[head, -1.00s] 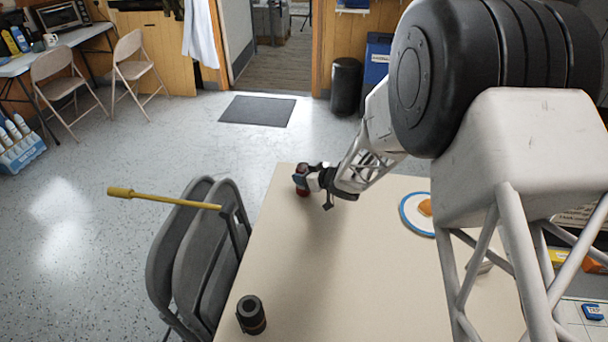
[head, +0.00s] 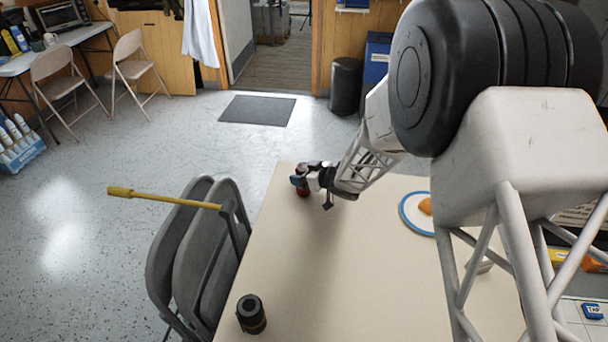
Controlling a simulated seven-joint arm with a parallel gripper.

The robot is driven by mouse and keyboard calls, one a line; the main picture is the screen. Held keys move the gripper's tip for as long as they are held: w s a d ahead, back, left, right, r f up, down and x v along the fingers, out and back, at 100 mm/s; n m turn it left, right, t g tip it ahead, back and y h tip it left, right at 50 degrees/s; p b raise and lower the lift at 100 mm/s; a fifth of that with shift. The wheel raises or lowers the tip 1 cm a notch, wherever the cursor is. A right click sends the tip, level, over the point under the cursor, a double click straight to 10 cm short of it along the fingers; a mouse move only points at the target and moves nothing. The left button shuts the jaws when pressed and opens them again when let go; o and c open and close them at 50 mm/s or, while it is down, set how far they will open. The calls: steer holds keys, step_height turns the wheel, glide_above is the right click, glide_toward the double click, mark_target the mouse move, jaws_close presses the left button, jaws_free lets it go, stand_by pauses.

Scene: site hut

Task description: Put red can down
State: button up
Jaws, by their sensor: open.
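The red can (head: 303,191) is at the far left part of the beige table (head: 330,260), close to its far left edge. It appears upright at table level, and only its lower red part and a bit of its top show. My gripper (head: 304,180) is at the can, with its jaws open around or beside it. The fingers hide much of the can, so I cannot tell if they touch it.
A black cylinder (head: 251,314) stands at the table's near left. A blue-rimmed plate (head: 407,217) with an orange piece (head: 426,206) lies right of my gripper. Folded grey chairs (head: 200,260) and a yellow-handled tool (head: 165,199) are beside the left edge. The table's middle is clear.

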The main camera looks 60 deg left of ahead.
steer(key=v, duration=1.2)
stand_by(0.8)
